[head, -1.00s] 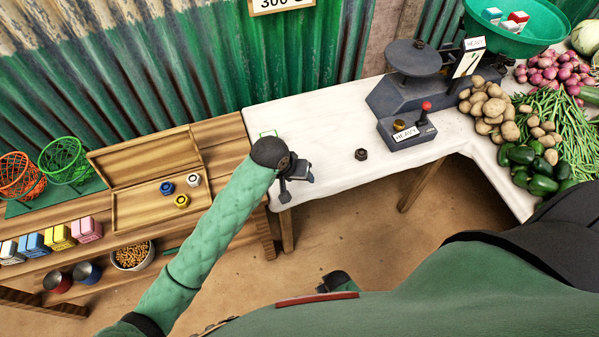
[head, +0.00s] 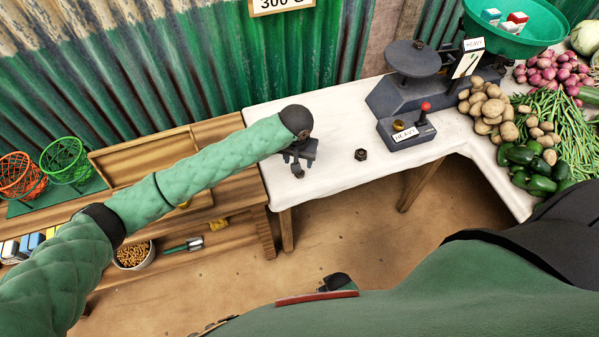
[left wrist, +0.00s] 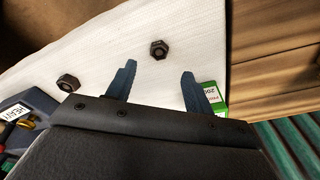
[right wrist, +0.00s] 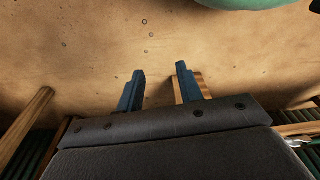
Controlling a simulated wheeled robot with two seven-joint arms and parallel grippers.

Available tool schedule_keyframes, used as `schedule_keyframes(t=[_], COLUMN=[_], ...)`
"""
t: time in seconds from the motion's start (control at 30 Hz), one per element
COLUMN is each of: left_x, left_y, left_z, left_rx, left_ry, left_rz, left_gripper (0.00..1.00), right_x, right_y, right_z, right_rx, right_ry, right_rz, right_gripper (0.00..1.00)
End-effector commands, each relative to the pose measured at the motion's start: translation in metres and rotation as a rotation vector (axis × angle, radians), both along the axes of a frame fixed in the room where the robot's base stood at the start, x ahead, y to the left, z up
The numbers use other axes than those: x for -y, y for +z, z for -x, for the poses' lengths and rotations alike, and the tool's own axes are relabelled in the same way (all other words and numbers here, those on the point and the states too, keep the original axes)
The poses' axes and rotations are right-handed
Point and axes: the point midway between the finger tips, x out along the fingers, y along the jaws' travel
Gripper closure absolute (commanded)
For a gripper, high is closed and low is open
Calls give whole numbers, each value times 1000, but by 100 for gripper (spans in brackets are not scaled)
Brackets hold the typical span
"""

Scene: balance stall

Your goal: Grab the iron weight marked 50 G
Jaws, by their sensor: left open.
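Two dark hexagonal iron weights stand on the white-covered table. One weight (head: 298,171) is just in front of my left gripper (head: 301,156) in the head view. In the left wrist view this weight (left wrist: 158,49) lies beyond the gap between the open, empty fingers (left wrist: 158,69). The other weight (head: 361,154) stands to the right, nearer the scale, and shows at the left of the left wrist view (left wrist: 68,83). Their markings are too small to read. My right gripper (right wrist: 160,70) is open and empty above bare floor.
A dark scale (head: 406,92) with HEAVY labels stands right of the weights, with potatoes (head: 487,106) and other vegetables beyond. A green-edged price card (left wrist: 211,94) is beside one left finger.

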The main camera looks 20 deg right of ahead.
Motion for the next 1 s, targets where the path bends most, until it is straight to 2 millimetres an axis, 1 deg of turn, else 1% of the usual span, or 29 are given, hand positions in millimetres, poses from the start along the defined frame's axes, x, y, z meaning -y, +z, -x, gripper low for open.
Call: schedule_keyframes(t=[0.07, 0.13, 0.3, 0.5, 0.7, 0.83, 1.0], left_x=[0, 1, 1, 3, 4, 5, 5], left_y=[-7, -13, -21, -39, -59, -67, -68], left_z=[0, -1, -2, -3, -4, -5, -5], left_rx=[-1, -1, 0, 0, -1, 0, 1], left_ry=[0, 0, -1, 0, 0, 0, 0], left_rz=[-1, -1, 0, -1, 1, 1, 3], left_gripper=[48, 48, 48, 48, 48, 48, 48], right_x=[1, 3, 6, 16, 24, 27, 27], right_y=[-2, -9, -18, -42, -58, -64, -65], right_z=[0, 1, 1, 14, 24, 27, 28], right_rx=[5, 7, 17, 27, 40, 43, 44], right_ry=[2, 2, 4, 11, 15, 16, 16], right_rz=[1, 3, 6, 15, 20, 21, 22], right_gripper=[64, 64, 64, 64, 64, 64, 64])
